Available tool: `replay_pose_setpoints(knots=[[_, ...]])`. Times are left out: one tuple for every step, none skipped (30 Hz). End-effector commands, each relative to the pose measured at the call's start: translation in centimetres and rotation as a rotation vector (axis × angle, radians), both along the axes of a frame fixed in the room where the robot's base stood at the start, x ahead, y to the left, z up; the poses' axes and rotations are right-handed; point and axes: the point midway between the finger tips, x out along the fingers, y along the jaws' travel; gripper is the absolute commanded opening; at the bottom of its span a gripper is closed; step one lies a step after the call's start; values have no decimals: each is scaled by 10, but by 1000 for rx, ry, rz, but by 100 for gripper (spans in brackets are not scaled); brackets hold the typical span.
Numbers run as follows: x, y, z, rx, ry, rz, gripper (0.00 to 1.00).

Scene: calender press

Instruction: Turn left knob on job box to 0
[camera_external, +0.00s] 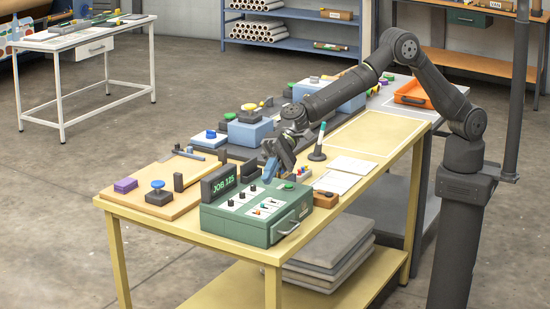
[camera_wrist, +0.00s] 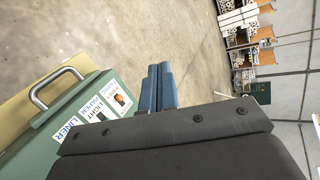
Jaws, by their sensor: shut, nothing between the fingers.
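The job box (camera_external: 248,229) is a green box with a drawer handle, standing at the near end of the yellow table. A dark display (camera_external: 219,183) reading "JOB 125" stands at its back left edge. A row of small black knobs sits on its top; the left knob (camera_external: 230,203) is nearest the left corner. Its setting is too small to read. My gripper (camera_external: 267,178) is shut and empty, above the back part of the box, apart from the left knob. In the wrist view, my blue-grey fingers (camera_wrist: 157,85) are together beside the box (camera_wrist: 92,88); no knobs show there.
A green button (camera_external: 289,185) and small coloured switches sit on the box top. A wooden block (camera_external: 325,200) and marker stand (camera_external: 318,152) are right. The wrist view shows paper-type labels (camera_wrist: 100,112).

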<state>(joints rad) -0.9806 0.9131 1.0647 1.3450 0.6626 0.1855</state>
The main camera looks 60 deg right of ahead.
Motion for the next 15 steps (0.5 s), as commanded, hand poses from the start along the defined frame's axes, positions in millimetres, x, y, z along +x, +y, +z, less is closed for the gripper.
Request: replay_pose_setpoints(knots=[[-1,3,-1,-18,-64,48,0],[-1,3,-2,-31,-105,78,0],[-2,4,-4,-50,-159,118,0],[-1,5,-6,-65,-200,148,0],[-1,5,-7,-80,-241,175,0],[0,5,-10,-101,-293,214,0],[2,5,-11,-117,-334,242,0],[3,5,-12,-133,-375,269,0],[5,4,-14,-156,-429,306,0],[8,4,-16,-175,-468,331,0],[10,4,-17,-193,-508,357,0],[14,3,-20,-220,-560,392,0],[17,2,-21,-240,-600,417,0],[20,1,-22,-260,-639,441,0],[25,0,-23,-288,-691,473,0]])
